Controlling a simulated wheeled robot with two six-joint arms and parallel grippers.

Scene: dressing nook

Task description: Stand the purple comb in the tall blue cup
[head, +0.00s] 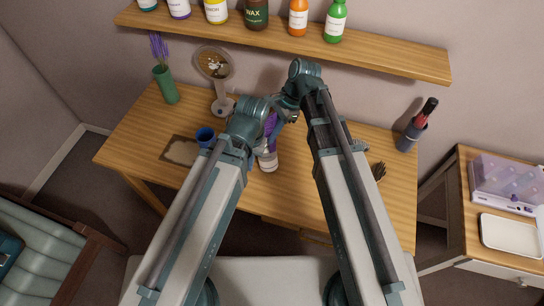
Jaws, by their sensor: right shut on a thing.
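The purple comb (270,123) shows as a small purple strip between my two arms, partly covered by my left arm. My right gripper (284,117) is shut on it, above the middle of the table. The blue cup (205,136) stands on the table to the left of the comb, just left of my left arm, which hides a little of its surroundings. The comb is apart from the cup. My left gripper is hidden behind its own arm.
A white bottle (268,160) stands just below the comb in the picture. A hand mirror (215,65), a green vase (165,86), a card (181,151), a dark brush (379,170) and a grey holder (411,134) are on the wooden table (345,207). A bottle shelf (390,60) overhangs the back.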

